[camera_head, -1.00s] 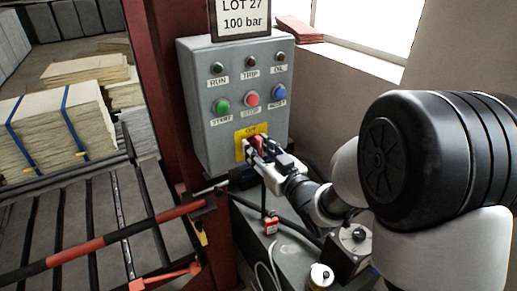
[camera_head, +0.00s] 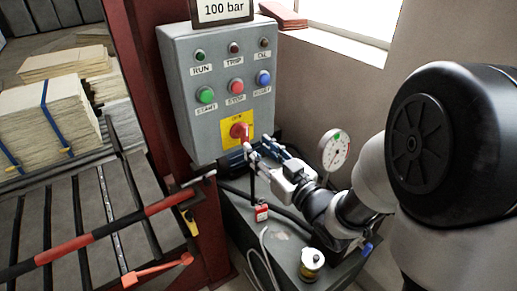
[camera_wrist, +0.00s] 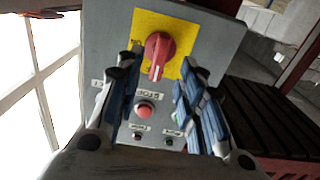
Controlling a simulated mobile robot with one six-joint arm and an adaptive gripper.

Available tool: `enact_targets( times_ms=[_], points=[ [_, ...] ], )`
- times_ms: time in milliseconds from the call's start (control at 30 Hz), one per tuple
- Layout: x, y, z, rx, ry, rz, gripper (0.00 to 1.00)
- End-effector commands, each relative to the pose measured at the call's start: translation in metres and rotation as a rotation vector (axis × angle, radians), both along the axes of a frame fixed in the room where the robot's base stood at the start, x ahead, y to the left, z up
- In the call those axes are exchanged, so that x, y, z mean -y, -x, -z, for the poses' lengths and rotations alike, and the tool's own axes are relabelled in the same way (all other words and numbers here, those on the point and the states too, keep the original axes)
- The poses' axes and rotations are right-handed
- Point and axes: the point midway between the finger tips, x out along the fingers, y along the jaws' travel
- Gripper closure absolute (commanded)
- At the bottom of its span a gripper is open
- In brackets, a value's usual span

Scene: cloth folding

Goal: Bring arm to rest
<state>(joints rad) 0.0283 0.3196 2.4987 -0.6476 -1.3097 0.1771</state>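My gripper (camera_head: 258,146) is just in front of and below the red rotary switch (camera_head: 239,131) on the grey control box (camera_head: 190,110). The switch sits on a yellow plate (camera_head: 226,124). In the wrist view my gripper (camera_wrist: 157,80) has its two blue-padded fingers spread apart, with nothing held between them. The red switch handle (camera_wrist: 158,50) shows beyond the fingertips, apart from them. The arm reaches in from the right in the head view.
A red padlock (camera_head: 262,212) hangs below my gripper. A pressure gauge (camera_head: 334,149) stands just right of it, close to the arm. A red-and-black bar (camera_head: 110,228) crosses the slatted bed at left.

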Motion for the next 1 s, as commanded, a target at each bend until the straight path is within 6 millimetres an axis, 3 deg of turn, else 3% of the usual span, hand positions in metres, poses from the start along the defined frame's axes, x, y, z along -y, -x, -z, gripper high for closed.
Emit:
enact_targets(
  times_ms=[367, 467, 633, 767, 867, 1000],
  points=[
    [0.007, -0.003, -0.003, -0.018, 0.039, 0.034, 0.65],
    [0.024, -0.006, -0.005, -0.068, 0.114, 0.109, 0.65],
    [0.073, 0.005, -0.01, -0.229, 0.258, 0.3, 0.65],
    [0.11, 0.036, -0.012, -0.389, 0.323, 0.432, 0.65],
    [0.132, 0.072, -0.01, -0.526, 0.348, 0.511, 0.65],
    [0.147, 0.136, -0.007, -0.73, 0.353, 0.577, 0.65]
  ],
)
